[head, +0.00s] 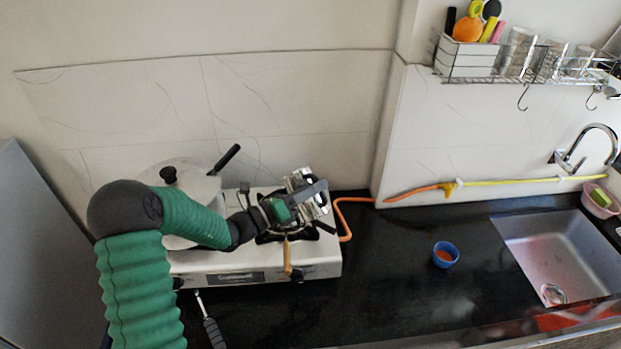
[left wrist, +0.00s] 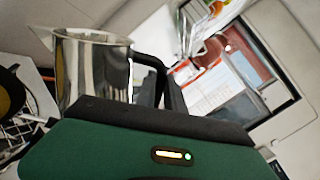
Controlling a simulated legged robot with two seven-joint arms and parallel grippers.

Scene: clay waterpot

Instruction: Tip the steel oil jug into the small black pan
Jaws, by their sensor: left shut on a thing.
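My left gripper (head: 312,196) is shut on the steel oil jug (head: 298,181), above the right burner of the stove. The left wrist view shows the shiny jug (left wrist: 90,65) with its spout at the upper left and black handle at the right. That view is slanted, so the jug's exact tilt is hard to tell. A dark round pan (left wrist: 10,92) with a yellowish inside is cut off at the left edge there. In the head view the gripper and jug largely hide the pan; a wooden handle (head: 287,258) shows below them. My right gripper is not in view.
The white stove (head: 258,267) carries a large lidded pot (head: 200,186) on its left, partly behind my arm. An orange hose (head: 344,215) runs beside the stove. A blue cup (head: 446,254) stands on the black counter, left of the sink (head: 560,255). The counter between stove and cup is clear.

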